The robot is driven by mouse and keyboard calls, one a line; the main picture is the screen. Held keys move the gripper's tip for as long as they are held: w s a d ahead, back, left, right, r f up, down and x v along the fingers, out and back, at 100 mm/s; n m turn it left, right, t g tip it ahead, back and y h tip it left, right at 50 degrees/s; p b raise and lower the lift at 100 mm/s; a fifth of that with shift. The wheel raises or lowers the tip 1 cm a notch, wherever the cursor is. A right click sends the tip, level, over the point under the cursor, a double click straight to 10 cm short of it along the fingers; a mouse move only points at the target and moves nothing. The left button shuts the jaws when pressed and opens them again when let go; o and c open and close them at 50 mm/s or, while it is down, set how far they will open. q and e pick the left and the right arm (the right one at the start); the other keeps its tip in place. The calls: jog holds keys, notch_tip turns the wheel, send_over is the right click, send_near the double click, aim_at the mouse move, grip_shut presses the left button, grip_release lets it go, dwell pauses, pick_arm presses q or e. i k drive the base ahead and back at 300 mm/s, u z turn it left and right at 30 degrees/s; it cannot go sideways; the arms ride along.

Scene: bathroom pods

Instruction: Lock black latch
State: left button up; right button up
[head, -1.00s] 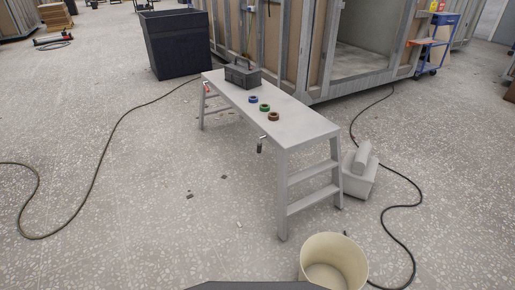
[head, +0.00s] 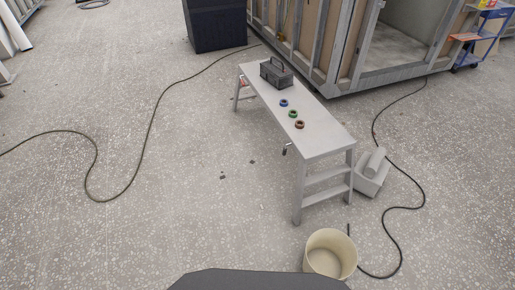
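A long grey bench (head: 325,136) stands right of the middle in the head view. A latch (head: 286,149) with a dark handle hangs at the near end of its left side. A second latch (head: 242,82), with red on it, sits at the far end of the same side. Both are too small to tell whether they are locked. A dark grey toolbox (head: 276,76) stands on the far end of the bench top. Neither of my grippers is in view.
Blue, green and brown rings (head: 299,125) lie on the bench. A beige bucket (head: 330,255) stands in front, and a pale block (head: 371,180) lies right of the bench. Cables (head: 148,134) cross the floor on both sides. Open floor lies left of the bench.

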aim_at(284, 150)
jog(key=u, duration=0.7)
jog(key=i, duration=4.1)
jog(key=z, duration=3.6)
